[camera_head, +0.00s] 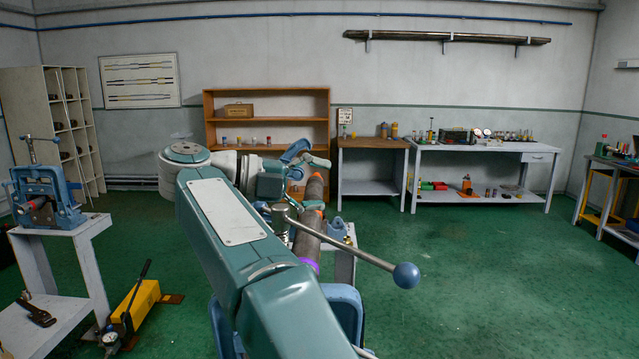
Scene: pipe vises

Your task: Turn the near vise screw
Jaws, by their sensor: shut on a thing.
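The near vise (347,298) is a blue frame at bottom centre, largely hidden behind my arm. Its screw handle, a grey bar (345,245) with a blue ball (406,275) at its end, slants down to the right. A dark pipe (307,243) with a purple band runs away from me beneath the handle. My wrist partly covers the grip.
A second blue vise (45,193) stands on a grey stand at left, with a yellow pump (137,303) on the floor beside it. A wooden shelf (265,97) and a grey workbench (480,148) line the back wall. The green floor at right is clear.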

